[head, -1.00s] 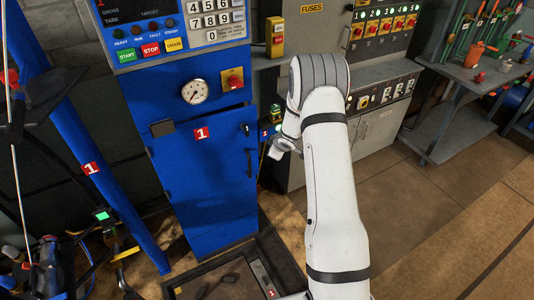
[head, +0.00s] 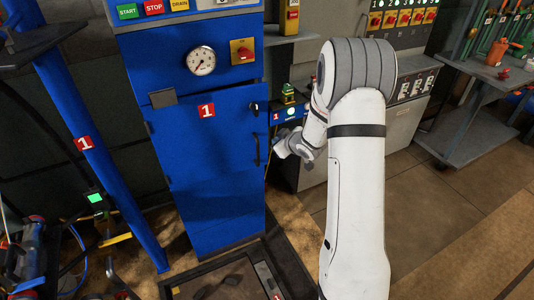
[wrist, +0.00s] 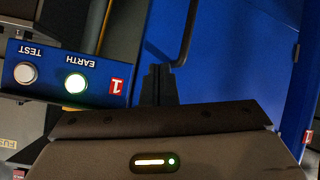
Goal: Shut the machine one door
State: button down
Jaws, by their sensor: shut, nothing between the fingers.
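Machine one is a blue cabinet with a gauge (head: 200,61) and a red knob above its door. Its blue door (head: 205,170) bears a red "1" label and a dark handle (head: 256,150) near the right edge. The door looks closed or nearly so; I cannot tell whether a small gap remains. My gripper (head: 277,150) is just right of the handle, its tips partly hidden by my wrist. In the wrist view my fingers (wrist: 158,85) are together and empty, close to the bent handle (wrist: 185,40) in the picture; contact cannot be told.
A small blue box (head: 290,114) with TEST and EARTH lamps stands right of the door, close to my wrist; it also shows in the wrist view (wrist: 55,75). A dark-framed floor tray (head: 235,275) lies before the cabinet. A blue post (head: 90,150) stands left. Floor on the right is clear.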

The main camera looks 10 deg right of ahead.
notch_tip(320, 180, down, 2)
jog(key=f+m+t+b, duration=0.1)
jog(key=b, duration=0.3)
jog(key=m+t+b, duration=0.5)
jog(key=t+b, duration=0.1)
jog(key=b, duration=1)
send_near(263, 134)
jog(key=shift+h, duration=0.4)
jog(key=w, duration=0.3)
jog(key=w+a+b, duration=0.1)
jog(key=w, duration=0.2)
jog(key=shift+w+a, duration=0.2)
jog(key=shift+w, duration=0.15)
